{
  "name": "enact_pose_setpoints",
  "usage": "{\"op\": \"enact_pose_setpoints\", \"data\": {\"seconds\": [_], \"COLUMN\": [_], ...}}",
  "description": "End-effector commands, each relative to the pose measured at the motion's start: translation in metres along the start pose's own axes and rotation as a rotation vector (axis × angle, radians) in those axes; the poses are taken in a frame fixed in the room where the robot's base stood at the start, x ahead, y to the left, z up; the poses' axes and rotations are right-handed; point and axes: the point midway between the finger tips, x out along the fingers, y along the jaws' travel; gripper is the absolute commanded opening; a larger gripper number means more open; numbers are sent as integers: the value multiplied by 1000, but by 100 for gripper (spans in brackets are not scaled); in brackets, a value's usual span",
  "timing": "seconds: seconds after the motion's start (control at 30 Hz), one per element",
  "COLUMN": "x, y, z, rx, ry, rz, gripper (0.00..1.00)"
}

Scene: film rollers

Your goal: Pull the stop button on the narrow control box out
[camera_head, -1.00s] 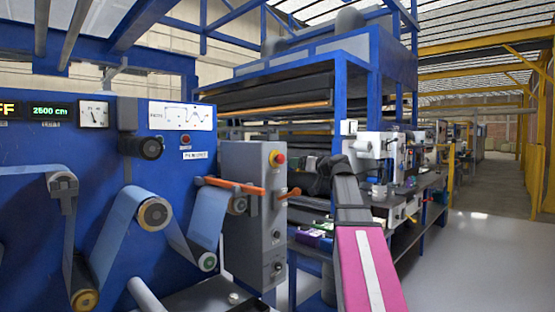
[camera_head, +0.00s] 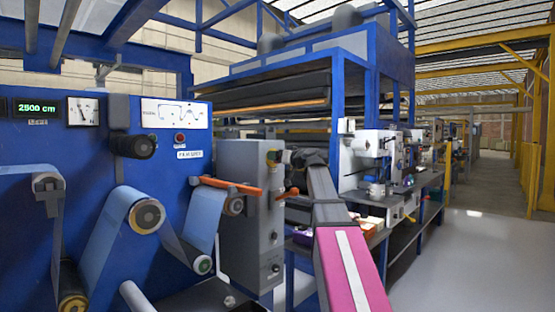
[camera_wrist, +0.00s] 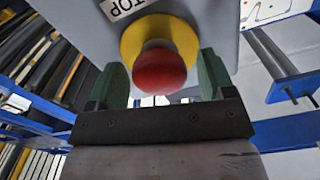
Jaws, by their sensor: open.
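The narrow control box (camera_head: 249,225) is a tall grey cabinet beside the blue film machine. Its stop button (camera_wrist: 160,72) is a red mushroom head on a yellow ring, under a label reading "TOP" in the wrist view. In the head view the button (camera_head: 271,155) is small and partly hidden by my gripper (camera_head: 284,157). My gripper (camera_wrist: 161,78) is open, and its two green fingers stand on either side of the red head in the wrist view. Gaps show between the head and both fingers. I cannot tell how deep the fingers reach.
Film rollers (camera_head: 147,215) stand to the left. A workbench (camera_head: 400,225) with machines is to the right. Open grey floor (camera_head: 465,260) lies further right.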

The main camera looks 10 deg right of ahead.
Motion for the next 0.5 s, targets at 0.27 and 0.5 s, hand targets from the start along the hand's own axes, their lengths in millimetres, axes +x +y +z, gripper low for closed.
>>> {"op": "enact_pose_setpoints", "data": {"seconds": [0.27,0.5], "x": [6,6], "y": [0,0], "z": [0,0], "rx": [0,0], "ry": [0,0], "rz": [1,1], "gripper": [75,36]}}
